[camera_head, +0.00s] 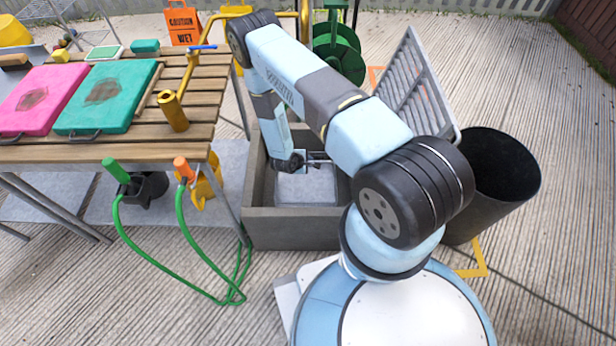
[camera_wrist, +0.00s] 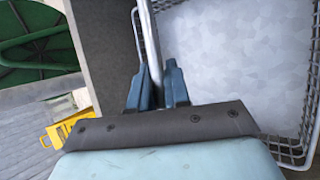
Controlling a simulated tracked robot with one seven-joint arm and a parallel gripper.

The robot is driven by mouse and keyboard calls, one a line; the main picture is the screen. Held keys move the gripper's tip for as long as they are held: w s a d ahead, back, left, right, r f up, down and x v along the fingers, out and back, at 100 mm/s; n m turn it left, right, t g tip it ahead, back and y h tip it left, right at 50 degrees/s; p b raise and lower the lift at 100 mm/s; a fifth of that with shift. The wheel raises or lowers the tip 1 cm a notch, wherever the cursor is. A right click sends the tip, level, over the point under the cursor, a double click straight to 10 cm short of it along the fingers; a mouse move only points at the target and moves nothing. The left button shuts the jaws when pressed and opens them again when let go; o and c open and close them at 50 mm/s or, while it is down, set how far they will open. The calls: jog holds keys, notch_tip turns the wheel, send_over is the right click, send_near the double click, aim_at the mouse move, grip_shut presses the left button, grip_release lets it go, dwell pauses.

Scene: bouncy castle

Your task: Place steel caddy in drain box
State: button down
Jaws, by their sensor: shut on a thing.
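The drain box (camera_head: 295,228) is a grey open-topped box beside the wooden table; its wall (camera_wrist: 105,45) also shows in the wrist view. My gripper (camera_head: 313,161) is down inside the box opening. In the wrist view my gripper (camera_wrist: 158,85) is shut on the thin steel handle of the steel caddy (camera_wrist: 290,152), a wire-mesh basket with a pale, mottled grey floor. The caddy (camera_head: 306,187) shows within the box walls in the head view, partly hidden by my arm. I cannot tell whether it touches the box floor.
A grey slatted grate (camera_head: 415,85) leans upright behind the box. A black bin (camera_head: 500,185) stands to its right. The wooden table (camera_head: 100,152) with pink and green boards is at left; green hoses (camera_head: 185,240) hang in front. A green reel (camera_head: 340,50) stands behind.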

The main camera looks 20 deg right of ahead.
notch_tip(320, 180, down, 7)
jog(key=shift+d, duration=0.15)
dwell(0.4)
jog(key=c, duration=1.1)
grip_release()
jog(key=shift+r, duration=0.1)
jog(key=v, duration=1.2)
